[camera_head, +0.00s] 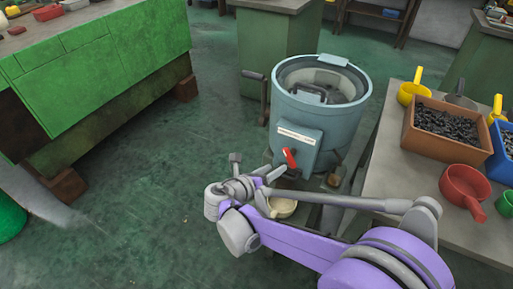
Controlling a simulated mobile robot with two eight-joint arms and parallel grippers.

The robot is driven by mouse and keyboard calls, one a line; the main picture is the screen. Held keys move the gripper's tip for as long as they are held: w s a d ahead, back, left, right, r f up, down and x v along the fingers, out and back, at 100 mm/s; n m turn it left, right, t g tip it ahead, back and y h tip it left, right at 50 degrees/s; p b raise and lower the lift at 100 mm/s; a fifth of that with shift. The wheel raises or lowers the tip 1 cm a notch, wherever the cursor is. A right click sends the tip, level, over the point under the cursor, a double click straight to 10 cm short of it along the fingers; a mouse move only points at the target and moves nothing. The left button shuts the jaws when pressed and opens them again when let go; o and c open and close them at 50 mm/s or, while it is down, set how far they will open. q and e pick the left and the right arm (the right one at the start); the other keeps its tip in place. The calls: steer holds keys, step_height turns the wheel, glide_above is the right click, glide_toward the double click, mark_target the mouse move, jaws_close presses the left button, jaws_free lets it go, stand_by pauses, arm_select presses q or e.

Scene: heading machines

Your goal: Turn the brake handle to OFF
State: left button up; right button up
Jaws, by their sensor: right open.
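A blue-grey drum machine (341,116) stands on the floor in the middle, its round top open. A red handle (289,158) sits on its front box, tilted, below a white label strip. A dark lever (263,98) with a bent top rises at the drum's left side. I cannot tell from any lettering which of the two is the brake handle. My right gripper (254,168) is open and empty, in front of and left of the machine's lower front, apart from both handles. My left gripper is not in view.
A grey table (385,175) at the right bears a brown bin (445,128) of dark parts, a blue bin (499,150) and red and yellow scoops. A pale bowl (283,208) is below the machine's front. A green workbench (100,60) stands left; the floor between is clear.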

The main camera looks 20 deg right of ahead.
mark_target(287, 158)
steer(key=shift+n, duration=0.3)
steer(key=x, duration=0.3)
steer(key=b+x, duration=0.1)
steer(key=x, duration=0.3)
steer(key=b+x, duration=0.1)
steer(key=x, duration=0.2)
steer(key=shift+w+d+r, duration=0.15)
steer(key=shift+w+r, duration=0.05)
steer(key=shift+w, duration=0.25)
jaws_close()
